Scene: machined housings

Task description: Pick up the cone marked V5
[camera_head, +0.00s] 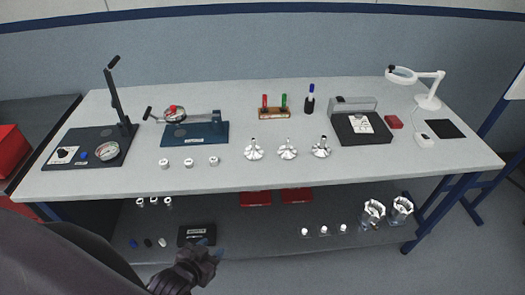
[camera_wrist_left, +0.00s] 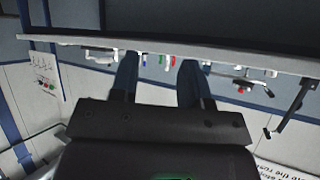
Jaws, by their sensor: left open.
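Three silvery flared, cone-like pieces stand in a row on the grey bench top: a left one (camera_head: 254,151), a middle one (camera_head: 288,151) and a right one (camera_head: 321,149). Their markings are too small to read, so I cannot tell which is V5. My left gripper (camera_head: 211,250) is low in front of the bench, below the bench top and well apart from the pieces. In the left wrist view its two bluish fingers (camera_wrist_left: 158,82) stand apart with nothing between them. My right gripper is not in view.
The bench top (camera_head: 400,165) has its front edge between my left gripper and the pieces. Small white cylinders (camera_head: 188,163) stand left of them, a black device (camera_head: 362,128) right. A pen rack (camera_head: 274,112) is behind. The lower shelf (camera_head: 270,228) holds red trays and jars.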

